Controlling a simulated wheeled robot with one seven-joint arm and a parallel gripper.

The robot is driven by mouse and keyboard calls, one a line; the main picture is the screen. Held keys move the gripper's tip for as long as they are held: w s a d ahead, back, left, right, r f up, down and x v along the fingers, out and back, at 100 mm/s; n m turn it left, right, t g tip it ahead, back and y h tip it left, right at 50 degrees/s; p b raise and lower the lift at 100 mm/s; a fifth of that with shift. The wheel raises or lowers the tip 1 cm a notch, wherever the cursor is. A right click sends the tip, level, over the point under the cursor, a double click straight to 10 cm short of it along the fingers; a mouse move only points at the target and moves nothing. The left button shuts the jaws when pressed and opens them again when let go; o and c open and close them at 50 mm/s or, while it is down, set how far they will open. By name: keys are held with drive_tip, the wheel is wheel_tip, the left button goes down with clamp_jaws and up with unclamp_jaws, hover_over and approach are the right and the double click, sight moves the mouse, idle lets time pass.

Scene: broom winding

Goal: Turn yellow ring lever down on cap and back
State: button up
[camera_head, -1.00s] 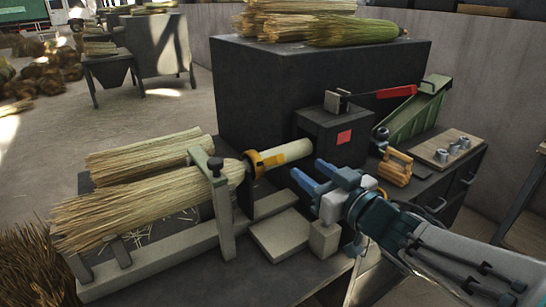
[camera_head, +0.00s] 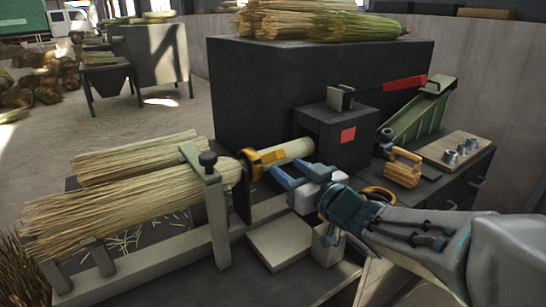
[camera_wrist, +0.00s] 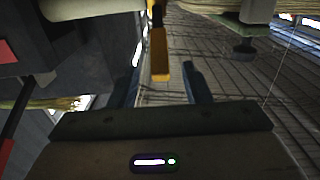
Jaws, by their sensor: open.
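The yellow ring (camera_head: 263,161) sits around the pale cylindrical cap (camera_head: 295,150) at the right end of a clamped straw bundle (camera_head: 130,195). Its short lever (camera_head: 276,156) points toward the right front in the head view. In the wrist view the yellow lever (camera_wrist: 159,55) hangs ahead, in line with the gap between my fingers. My gripper (camera_head: 277,178) is open, its blue fingers just in front of and below the ring and cap. In the wrist view my gripper (camera_wrist: 160,80) is empty, with the lever tip at about fingertip level. I cannot tell whether a finger touches it.
A grey clamp post (camera_head: 215,205) with a dark knob stands left of the ring. A dark box with a red square (camera_head: 347,135) stands behind my gripper. An orange-handled tool (camera_head: 403,168) and a green chute (camera_head: 420,112) are to the right.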

sight(272, 156)
drive_tip(key=b+x, duration=0.1)
drive_tip(key=x, duration=0.6)
drive_tip(key=shift+w+a, duration=0.15)
clamp_jaws()
